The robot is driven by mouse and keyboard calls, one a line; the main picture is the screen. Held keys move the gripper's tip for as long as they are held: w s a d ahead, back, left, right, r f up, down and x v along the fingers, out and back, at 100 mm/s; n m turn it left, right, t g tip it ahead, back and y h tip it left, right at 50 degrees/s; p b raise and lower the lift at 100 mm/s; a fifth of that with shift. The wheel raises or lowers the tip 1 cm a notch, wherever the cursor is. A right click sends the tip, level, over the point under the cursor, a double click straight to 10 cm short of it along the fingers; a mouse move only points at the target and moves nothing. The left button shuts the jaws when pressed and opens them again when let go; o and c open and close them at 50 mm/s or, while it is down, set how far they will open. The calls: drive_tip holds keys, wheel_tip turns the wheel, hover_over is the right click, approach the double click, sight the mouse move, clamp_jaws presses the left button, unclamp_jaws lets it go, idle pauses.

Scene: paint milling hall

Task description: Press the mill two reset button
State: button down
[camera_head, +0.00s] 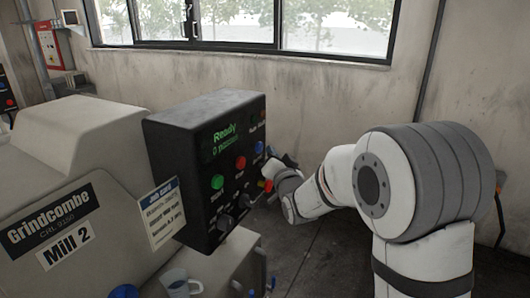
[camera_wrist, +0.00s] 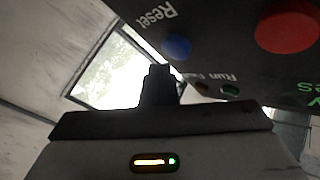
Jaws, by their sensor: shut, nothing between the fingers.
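The mill two control box (camera_head: 190,150) is black and stands beside the casing labelled Mill 2 (camera_head: 70,245). Its screen reads "Ready" in green. The blue reset button (camera_head: 258,147) is at the upper right of the button row. In the wrist view the blue button (camera_wrist: 178,46) has the word "Reset" beside it. My gripper (camera_head: 270,167) is at the right of the panel, below the blue button. In the wrist view my gripper's shut fingers (camera_wrist: 158,80) are empty, with their tips just below the blue button. A small gap shows there; contact cannot be told.
A red button (camera_head: 240,162) and a green button (camera_head: 217,182) share the panel with black knobs. A red-and-yellow part (camera_head: 267,185) is close to my gripper. Floor right of the mill is clear.

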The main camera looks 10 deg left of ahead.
drive_tip(key=shift+s+d+b, duration=0.3)
drive_tip(key=shift+d+b, duration=0.05)
drive_tip(key=shift+d, duration=0.45)
drive_tip(key=shift+s+d+b, duration=0.25)
drive_tip(key=shift+d+b, duration=0.15)
drive_tip(key=shift+d, duration=0.35)
drive_tip(key=shift+s+d+b, duration=0.3)
drive_tip(key=shift+d+b, duration=0.05)
drive_tip(key=shift+d, duration=0.45)
